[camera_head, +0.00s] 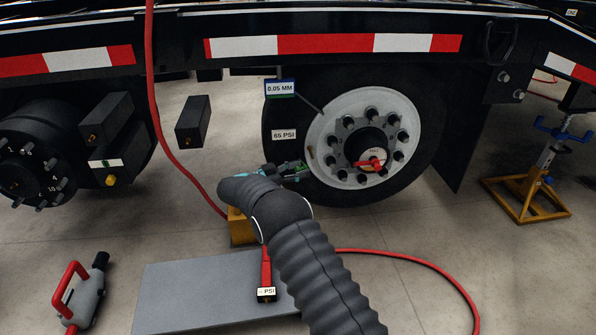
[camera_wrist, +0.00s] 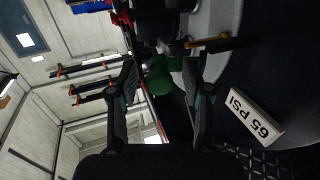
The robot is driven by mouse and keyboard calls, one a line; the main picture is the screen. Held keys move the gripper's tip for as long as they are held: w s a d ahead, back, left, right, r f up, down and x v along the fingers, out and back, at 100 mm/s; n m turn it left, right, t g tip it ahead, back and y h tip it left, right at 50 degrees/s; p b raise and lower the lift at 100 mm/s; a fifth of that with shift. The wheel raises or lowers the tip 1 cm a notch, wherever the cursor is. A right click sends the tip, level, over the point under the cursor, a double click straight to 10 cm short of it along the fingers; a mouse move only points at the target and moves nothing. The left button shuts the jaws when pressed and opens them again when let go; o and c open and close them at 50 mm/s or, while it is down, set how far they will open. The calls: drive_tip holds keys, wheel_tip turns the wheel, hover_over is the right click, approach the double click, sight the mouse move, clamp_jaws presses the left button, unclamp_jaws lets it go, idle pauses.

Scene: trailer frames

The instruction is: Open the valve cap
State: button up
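A green cylindrical piece (camera_wrist: 158,78), which looks like the valve cap, sits between the fingers of my gripper (camera_wrist: 160,74) in the wrist view. The fingers are apart; a gap shows on the left side of the green piece, and its right side is close to the right finger. I cannot tell whether that finger touches it. In the head view my gripper (camera_head: 292,169) is at the lower left of the wheel (camera_head: 352,100), where some green shows. A brass stem (camera_head: 311,153) is on the rim, also seen in the wrist view (camera_wrist: 207,42).
A 65 PSI label (camera_head: 284,135) is on the tire. A red hose (camera_head: 165,140) hangs at left, and another runs over the floor at right. A grey plate (camera_head: 190,290), a red-handled tool (camera_head: 82,295) and a yellow jack stand (camera_head: 527,195) are on the floor.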

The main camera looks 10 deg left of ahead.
drive_tip(key=shift+s+a+f, duration=0.1)
drive_tip(key=v, duration=1.2)
idle(0.4)
